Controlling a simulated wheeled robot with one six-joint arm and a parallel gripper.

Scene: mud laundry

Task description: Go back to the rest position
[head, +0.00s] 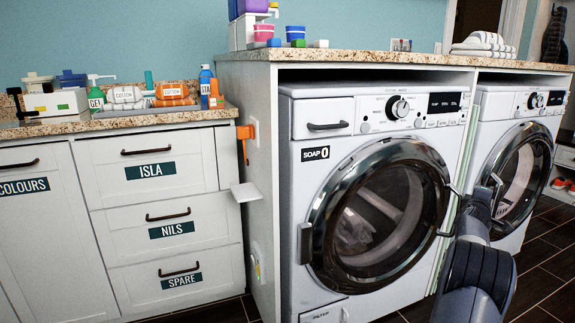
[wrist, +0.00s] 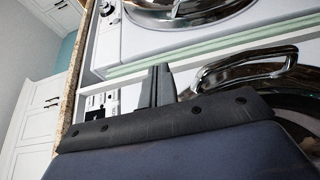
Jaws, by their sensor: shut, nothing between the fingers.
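My gripper (head: 492,190) is in front of the gap between two white washing machines, near the round door of the right one. Its fingers are together and hold nothing. In the wrist view my gripper's dark fingers (wrist: 158,85) point away from the camera, beside a chrome door handle (wrist: 270,66). The left washing machine (head: 308,180) has a round chrome-rimmed door that looks closed. The right washing machine (head: 487,105) is partly hidden behind my arm. Whether my fingers touch its door cannot be told.
A speckled countertop (head: 400,58) runs above both machines, with folded white towels (head: 483,42) on it. White drawers (head: 160,170) labelled ISLA, NILS and SPARE stand left. A small white shelf (head: 246,192) juts from the side panel. Dark floor (head: 545,270) is open at right.

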